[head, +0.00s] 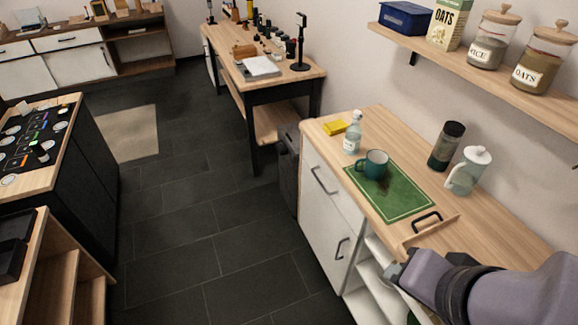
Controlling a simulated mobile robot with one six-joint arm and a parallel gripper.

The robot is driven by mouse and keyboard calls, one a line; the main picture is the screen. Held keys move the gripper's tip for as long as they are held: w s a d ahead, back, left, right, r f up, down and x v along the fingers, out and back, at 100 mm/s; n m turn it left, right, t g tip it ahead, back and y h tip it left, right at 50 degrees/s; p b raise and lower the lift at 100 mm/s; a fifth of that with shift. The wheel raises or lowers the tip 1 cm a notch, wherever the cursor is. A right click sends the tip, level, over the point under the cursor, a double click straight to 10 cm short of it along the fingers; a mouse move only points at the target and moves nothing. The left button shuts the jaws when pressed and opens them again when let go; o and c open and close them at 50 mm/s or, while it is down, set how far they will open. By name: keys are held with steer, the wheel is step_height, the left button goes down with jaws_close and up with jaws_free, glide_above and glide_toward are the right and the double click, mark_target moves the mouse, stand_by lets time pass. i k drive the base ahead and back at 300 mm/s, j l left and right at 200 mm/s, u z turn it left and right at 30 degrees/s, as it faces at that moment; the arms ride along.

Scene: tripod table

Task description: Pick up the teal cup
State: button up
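The teal cup (375,163) stands upright on a green mat (402,199) on the wooden counter, near the mat's far end. Its handle points left, toward the counter's front edge. Nothing touches the cup from above. My arm reaches in from the lower right corner, over the near part of the counter and its front edge, well apart from the cup. I cannot make out any gripper fingers in the head view.
A clear bottle (353,133) and a yellow item (334,127) stand beyond the cup. A dark jar (446,146) and a pale lidded jug (468,171) stand to its right. A wooden tray with a black handle (427,221) lies nearer. A shelf (480,66) hangs above.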

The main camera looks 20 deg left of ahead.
mark_target(377, 161)
steer(key=u, duration=0.15)
steer(key=i+j+z, duration=0.8)
steer(key=j, duration=0.2)
steer(key=i+j+z, duration=0.25)
steer(key=j, duration=0.2)
steer(key=i+j+z, duration=0.25)
steer(key=j, duration=0.25)
steer(key=k+l, duration=0.05)
